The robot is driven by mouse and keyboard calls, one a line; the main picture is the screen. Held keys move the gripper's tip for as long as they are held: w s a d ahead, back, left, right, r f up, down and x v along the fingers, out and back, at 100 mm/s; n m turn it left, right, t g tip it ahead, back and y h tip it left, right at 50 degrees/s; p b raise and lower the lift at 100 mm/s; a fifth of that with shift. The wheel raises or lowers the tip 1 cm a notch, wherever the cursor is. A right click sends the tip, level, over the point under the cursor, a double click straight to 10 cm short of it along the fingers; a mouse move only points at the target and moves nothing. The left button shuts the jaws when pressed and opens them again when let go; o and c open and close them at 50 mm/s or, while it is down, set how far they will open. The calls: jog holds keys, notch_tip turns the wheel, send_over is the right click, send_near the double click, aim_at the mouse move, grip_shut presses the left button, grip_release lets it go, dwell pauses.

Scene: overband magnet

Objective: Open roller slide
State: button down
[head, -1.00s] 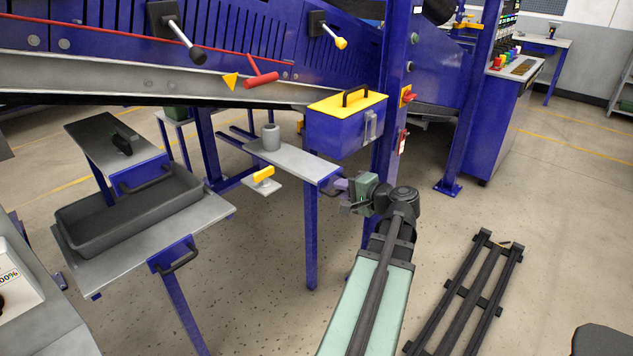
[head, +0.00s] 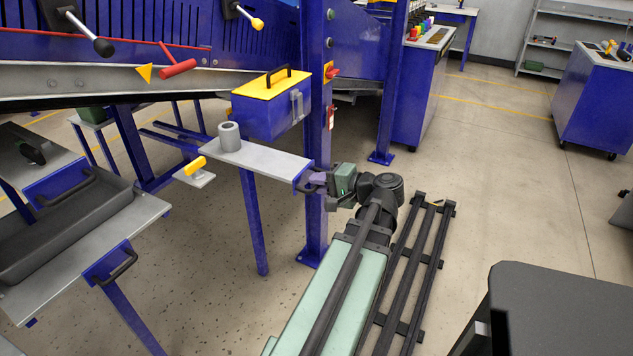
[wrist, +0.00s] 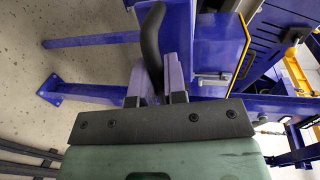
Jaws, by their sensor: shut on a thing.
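The roller slide appears to be the narrow grey-topped slide (head: 265,161) with a blue end plate (head: 303,176), left of the blue post in the head view. A grey hollow cylinder (head: 229,137) stands upright on it. The slide's end reaches out past its blue leg. My gripper (head: 317,181) is at the end plate, shut on the dark handle there. In the wrist view the curved black handle (wrist: 152,45) passes between the purple fingers of my gripper (wrist: 160,82). The fingers partly hide it.
A blue box with a yellow lid (head: 270,97) is just behind the slide. A blue post (head: 318,120) stands close to my gripper. A grey tray (head: 60,225) on a bench is at left. Floor to the right of my arm is mostly clear, apart from a dark rail frame (head: 415,270).

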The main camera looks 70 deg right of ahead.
jog(key=c, duration=1.2)
grip_release()
jog(key=shift+s, duration=0.1)
jog(key=p+v, duration=0.2)
jog(key=v, duration=0.8)
jog(key=shift+s+r, duration=0.1)
jog(key=shift+s, duration=0.2)
